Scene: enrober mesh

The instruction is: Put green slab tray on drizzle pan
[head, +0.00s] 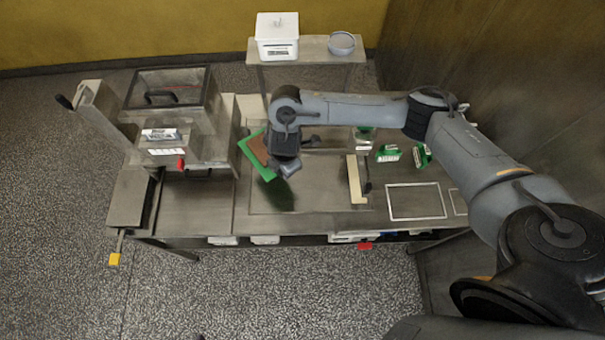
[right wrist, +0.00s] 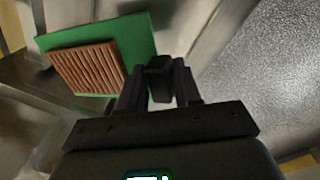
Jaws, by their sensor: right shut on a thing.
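The green slab tray (head: 268,173) is a flat green plate that carries a brown ridged slab (head: 258,149). My right gripper (head: 287,170) is shut on its right edge and holds it tilted above the middle of the table. A dark shadow lies on the table below it. In the right wrist view the green tray (right wrist: 143,38) and the brown slab (right wrist: 88,68) are up and left of my fingers (right wrist: 160,78). A shallow outlined rectangle (head: 320,203) on the table under the tray may be the drizzle pan; I cannot tell for sure. My left gripper is out of view.
A clear-walled machine (head: 172,125) stands left of the tray. A beige bar (head: 356,180), green-labelled items (head: 388,153) and a white-outlined rectangle (head: 416,201) are to the right. A rear shelf holds a white tub (head: 277,38) and a grey bowl (head: 341,43). The front middle of the table is clear.

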